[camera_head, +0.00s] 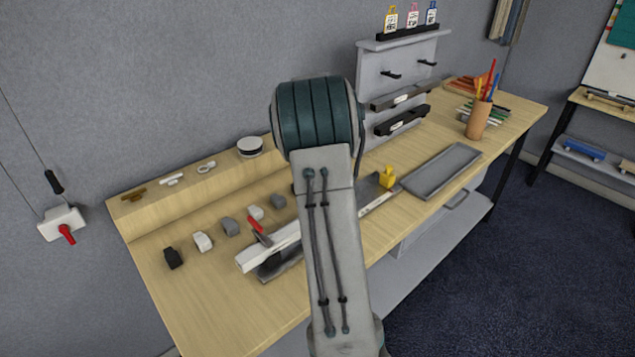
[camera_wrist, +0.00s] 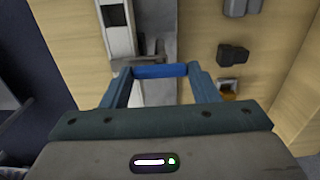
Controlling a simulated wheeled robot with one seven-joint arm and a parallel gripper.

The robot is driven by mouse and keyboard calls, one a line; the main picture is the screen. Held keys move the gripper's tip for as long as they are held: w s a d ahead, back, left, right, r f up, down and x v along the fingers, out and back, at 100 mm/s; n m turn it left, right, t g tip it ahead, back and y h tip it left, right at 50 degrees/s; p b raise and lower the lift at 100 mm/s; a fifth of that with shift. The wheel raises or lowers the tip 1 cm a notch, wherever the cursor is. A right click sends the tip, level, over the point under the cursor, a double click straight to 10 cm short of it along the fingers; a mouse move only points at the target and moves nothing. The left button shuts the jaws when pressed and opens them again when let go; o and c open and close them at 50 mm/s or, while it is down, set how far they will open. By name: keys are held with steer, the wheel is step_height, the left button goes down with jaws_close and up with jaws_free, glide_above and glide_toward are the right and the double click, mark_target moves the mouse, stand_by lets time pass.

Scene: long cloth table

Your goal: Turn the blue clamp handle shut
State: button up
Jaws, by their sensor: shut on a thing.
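The blue clamp handle (camera_wrist: 163,71) shows in the wrist view as a short blue bar lying crosswise. My gripper (camera_wrist: 159,72) has one blue-grey finger at each end of this bar and is shut on it. Behind the handle are a grey metal strip (camera_wrist: 157,38) and a white rail (camera_wrist: 116,28). In the head view my arm hides the gripper and the blue handle. That view shows the white rail (camera_head: 268,248) on the table, with a red handle (camera_head: 260,230) at its left part. How far the blue handle is turned cannot be told.
The wooden table (camera_head: 190,295) carries several small dark, white and grey blocks left of the rail, including a black one (camera_head: 173,258). A yellow block (camera_head: 387,178), a grey tray (camera_head: 440,170) and a pencil cup (camera_head: 478,120) stand to the right. A grey rack (camera_head: 400,65) rises behind.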

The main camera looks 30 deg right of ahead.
steer(key=shift+r+m, duration=0.1)
steer(key=shift+m, duration=0.2)
steer(key=o, duration=1)
step_height(320, 180, up, 14)
steer(key=shift+f+b, duration=0.1)
steer(key=shift+b, duration=0.35)
